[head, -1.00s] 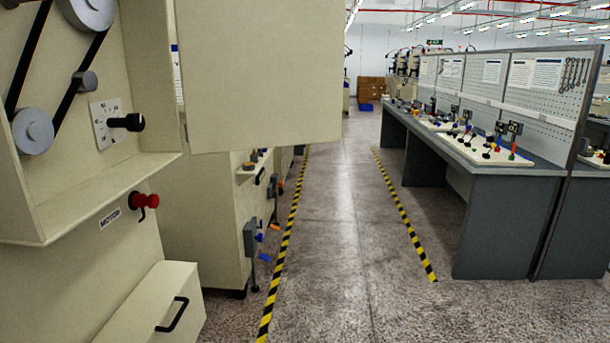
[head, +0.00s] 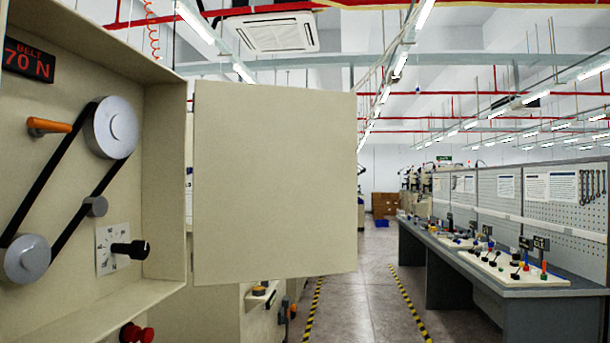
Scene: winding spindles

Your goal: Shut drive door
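The drive door (head: 274,185) is a flat cream panel in the middle left of the head view. It stands open, swung out to the right of the drive housing (head: 163,185), with its left edge at the housing's right side. The open housing shows a black belt (head: 40,182) over a large upper pulley (head: 115,128), a small roller (head: 96,207) and a lower pulley (head: 27,259). An orange handle (head: 50,126) and a black knob on a dial (head: 130,249) are also inside. Neither of my grippers is in view.
A red display (head: 28,61) reads "BELT 70 N". A red knob (head: 131,333) sits below the housing. A grey workbench (head: 520,291) with pegboards stands at right. The aisle floor (head: 365,300) between yellow-black lines is clear.

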